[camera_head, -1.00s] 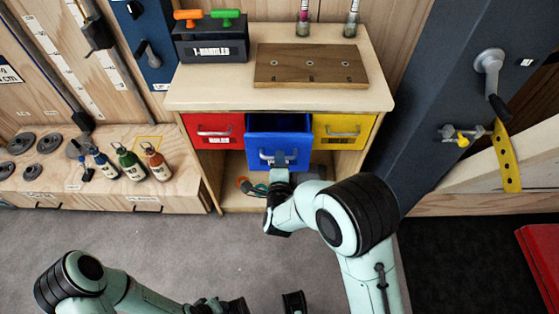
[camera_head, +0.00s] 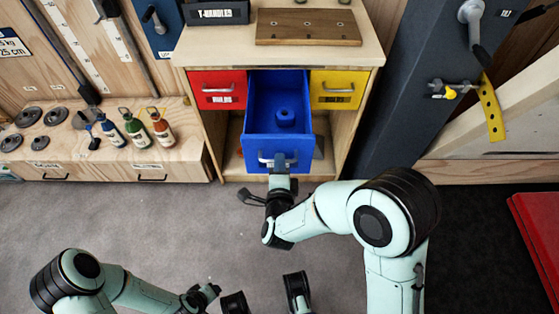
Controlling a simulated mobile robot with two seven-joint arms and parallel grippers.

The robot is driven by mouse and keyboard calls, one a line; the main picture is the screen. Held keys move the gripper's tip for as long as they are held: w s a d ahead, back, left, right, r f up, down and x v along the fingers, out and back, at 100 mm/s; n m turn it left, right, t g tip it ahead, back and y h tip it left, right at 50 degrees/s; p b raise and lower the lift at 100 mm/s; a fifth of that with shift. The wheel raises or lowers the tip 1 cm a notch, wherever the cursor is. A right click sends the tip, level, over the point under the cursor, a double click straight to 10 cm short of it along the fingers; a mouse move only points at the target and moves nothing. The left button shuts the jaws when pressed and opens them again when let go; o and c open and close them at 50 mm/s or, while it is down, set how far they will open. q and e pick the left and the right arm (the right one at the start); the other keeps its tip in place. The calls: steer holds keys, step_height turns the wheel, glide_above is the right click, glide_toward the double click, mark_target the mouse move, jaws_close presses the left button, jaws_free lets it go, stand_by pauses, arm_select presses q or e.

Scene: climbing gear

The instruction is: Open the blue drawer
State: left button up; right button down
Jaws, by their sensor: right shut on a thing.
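The blue drawer (camera_head: 250,121) is pulled well out of the middle bay of the wooden cabinet, between the red and yellow drawers. A blue round object (camera_head: 285,117) with a hole lies inside it. My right gripper (camera_head: 278,170) is at the drawer's front, shut on its metal handle (camera_head: 266,158); the fingertips are partly hidden. My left gripper (camera_head: 265,296) is low in the view over the floor, its two dark fingers spread apart and empty.
The red drawer (camera_head: 218,90) and yellow drawer (camera_head: 337,90) are closed. A wooden board (camera_head: 308,27) and a dark T-handles box (camera_head: 215,11) are on the cabinet top (camera_head: 220,44). Bottles (camera_head: 137,127) stand on the low bench at left. The floor before the cabinet is clear.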

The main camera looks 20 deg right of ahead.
steer(key=shift+s+a, duration=0.1)
steer(key=shift+s, duration=0.15)
steer(key=c, duration=1.2)
jaws_free()
steer(key=shift+o, duration=0.2)
